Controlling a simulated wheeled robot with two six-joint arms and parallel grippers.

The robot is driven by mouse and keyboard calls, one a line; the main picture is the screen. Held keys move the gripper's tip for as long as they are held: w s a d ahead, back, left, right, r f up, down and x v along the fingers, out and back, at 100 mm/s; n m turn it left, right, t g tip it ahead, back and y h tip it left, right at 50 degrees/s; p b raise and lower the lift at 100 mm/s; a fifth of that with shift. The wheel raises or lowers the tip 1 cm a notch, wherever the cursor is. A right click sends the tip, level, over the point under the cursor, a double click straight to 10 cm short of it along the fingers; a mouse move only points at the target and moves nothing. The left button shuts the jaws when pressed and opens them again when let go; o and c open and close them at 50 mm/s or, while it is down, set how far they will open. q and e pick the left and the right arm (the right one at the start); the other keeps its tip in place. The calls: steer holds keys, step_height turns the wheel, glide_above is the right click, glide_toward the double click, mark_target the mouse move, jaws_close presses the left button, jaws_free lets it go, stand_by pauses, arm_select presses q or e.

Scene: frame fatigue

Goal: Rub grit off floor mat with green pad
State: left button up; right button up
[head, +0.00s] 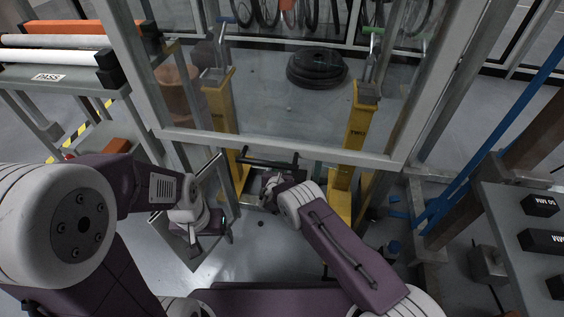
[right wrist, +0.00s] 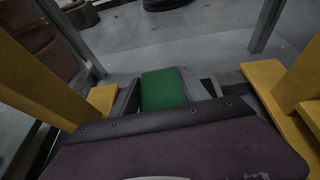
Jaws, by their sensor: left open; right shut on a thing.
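The green pad (right wrist: 163,90) shows in the right wrist view, between the grey fingers of my right gripper (right wrist: 170,88). The gripper is shut on it. In the head view my right gripper (head: 268,186) is low between two yellow stands, and the pad cannot be made out there. My left gripper (head: 207,226) is open and low to the left, in front of a light-edged frame. I see nothing between its fingers. I cannot make out the floor mat or its grit for sure in either view. Whether the pad touches anything is hidden.
Yellow stands rise at left (head: 221,115) and right (head: 356,130), with a pale crossbar (head: 280,147) of a clear-paned frame before them. A stack of black discs (head: 317,68) lies beyond. Side shelves hold rollers (head: 50,58) and dark blocks (head: 541,241). Grey floor is open below centre.

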steer(key=shift+s, duration=0.1)
step_height(320, 180, down, 6)
steer(key=b, duration=0.5)
steer(key=shift+r, duration=0.15)
steer(key=shift+f, duration=1)
